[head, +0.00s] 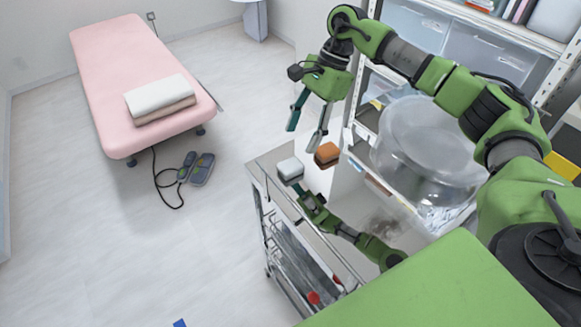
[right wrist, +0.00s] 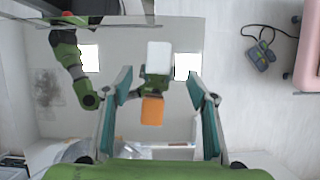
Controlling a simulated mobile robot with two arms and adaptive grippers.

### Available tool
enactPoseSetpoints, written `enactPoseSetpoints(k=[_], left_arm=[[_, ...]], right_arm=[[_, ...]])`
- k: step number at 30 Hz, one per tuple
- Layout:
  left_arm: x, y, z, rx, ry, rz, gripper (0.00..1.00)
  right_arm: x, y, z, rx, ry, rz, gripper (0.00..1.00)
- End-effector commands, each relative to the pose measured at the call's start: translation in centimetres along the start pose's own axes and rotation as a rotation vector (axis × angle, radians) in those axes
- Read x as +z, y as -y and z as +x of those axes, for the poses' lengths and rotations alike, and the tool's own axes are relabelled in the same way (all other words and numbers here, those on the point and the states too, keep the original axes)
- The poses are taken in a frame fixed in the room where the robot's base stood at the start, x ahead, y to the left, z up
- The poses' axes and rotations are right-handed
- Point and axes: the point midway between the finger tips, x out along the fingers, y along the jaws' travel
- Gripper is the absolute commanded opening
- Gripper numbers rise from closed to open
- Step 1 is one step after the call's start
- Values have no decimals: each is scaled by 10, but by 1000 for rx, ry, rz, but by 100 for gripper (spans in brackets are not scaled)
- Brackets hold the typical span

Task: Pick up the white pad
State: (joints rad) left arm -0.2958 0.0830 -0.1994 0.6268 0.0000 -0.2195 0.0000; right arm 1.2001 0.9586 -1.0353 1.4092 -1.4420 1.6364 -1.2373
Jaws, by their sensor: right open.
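The white pad (head: 290,169) is a small block with a white top and darker lower part, on the shiny top of a metal cart (head: 262,160). A brown-orange pad (head: 327,153) sits just right of it. My right gripper (head: 304,136) is open and empty, pointing down above the two pads. In the right wrist view the white pad (right wrist: 159,54) shows between and beyond the open fingers (right wrist: 160,78), apart from them. The orange pad (right wrist: 152,110) lies nearer, also between the fingers. My left gripper does not show.
The cart top mirrors my green arm. A shelf unit (head: 495,45) with a clear plastic bowl (head: 425,140) stands close on the right. A pink treatment bed (head: 115,60) with folded towels (head: 160,95) and a foot pedal (head: 200,168) are at the left. The floor between is clear.

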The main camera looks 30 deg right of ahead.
Motion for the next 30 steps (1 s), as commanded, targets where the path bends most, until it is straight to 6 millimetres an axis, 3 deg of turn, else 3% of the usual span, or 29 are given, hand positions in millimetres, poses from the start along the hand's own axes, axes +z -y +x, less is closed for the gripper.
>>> enactPoseSetpoints(k=[4,11,21,29,30], left_arm=[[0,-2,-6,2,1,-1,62],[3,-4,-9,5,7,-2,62],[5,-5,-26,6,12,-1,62],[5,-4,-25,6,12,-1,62],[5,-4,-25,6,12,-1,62]], right_arm=[[1,-1,24,3,1,0,53],[0,0,41,0,1,0,53],[-2,-3,86,0,1,0,53],[-3,-2,90,-2,0,0,53],[-3,-2,90,-2,0,0,48]])
